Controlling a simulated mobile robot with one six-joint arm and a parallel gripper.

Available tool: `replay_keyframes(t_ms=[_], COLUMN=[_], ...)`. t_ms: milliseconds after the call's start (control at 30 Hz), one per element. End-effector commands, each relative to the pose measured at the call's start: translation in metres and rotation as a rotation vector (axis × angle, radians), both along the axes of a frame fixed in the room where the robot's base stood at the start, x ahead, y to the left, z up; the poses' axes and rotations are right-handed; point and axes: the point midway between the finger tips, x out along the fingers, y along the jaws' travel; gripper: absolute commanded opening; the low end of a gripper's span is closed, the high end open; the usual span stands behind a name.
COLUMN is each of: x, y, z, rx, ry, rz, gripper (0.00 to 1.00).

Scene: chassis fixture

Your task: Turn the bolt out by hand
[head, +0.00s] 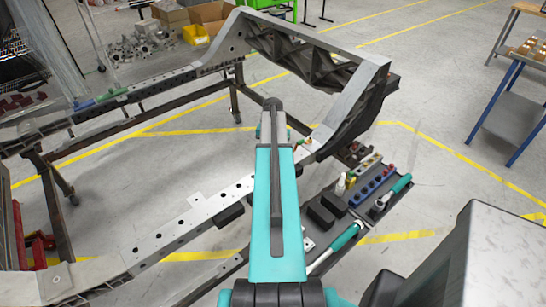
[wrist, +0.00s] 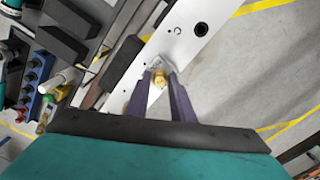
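The bolt (wrist: 159,78) has a gold-coloured head and sits at a small pale bracket on the chassis rail (wrist: 172,38). It shows in the wrist view between the tips of my gripper's two dark purple fingers (wrist: 160,82). The fingers flank the head closely on both sides. I cannot tell whether they press on it or leave a slight gap. The bolt's shank is hidden. In the head view my teal arm hides the gripper and the bolt, and the rail (head: 190,220) runs past behind the arm.
The raised chassis cross-member (head: 350,100) stands beyond the arm. A blue-legged table (head: 508,105) is far right.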

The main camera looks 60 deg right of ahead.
Motion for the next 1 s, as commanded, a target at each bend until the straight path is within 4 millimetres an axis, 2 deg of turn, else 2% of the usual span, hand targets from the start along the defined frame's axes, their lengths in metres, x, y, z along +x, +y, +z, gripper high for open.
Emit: replay_keyframes(t_ms=[267,1000], x=[0.0001,0.0001], y=[0.0001,0.0002], z=[0.0002,0.0003], rx=[0.0,0.0], ry=[0.0,0.0], rz=[0.013,0.24], gripper=[0.0,0.0])
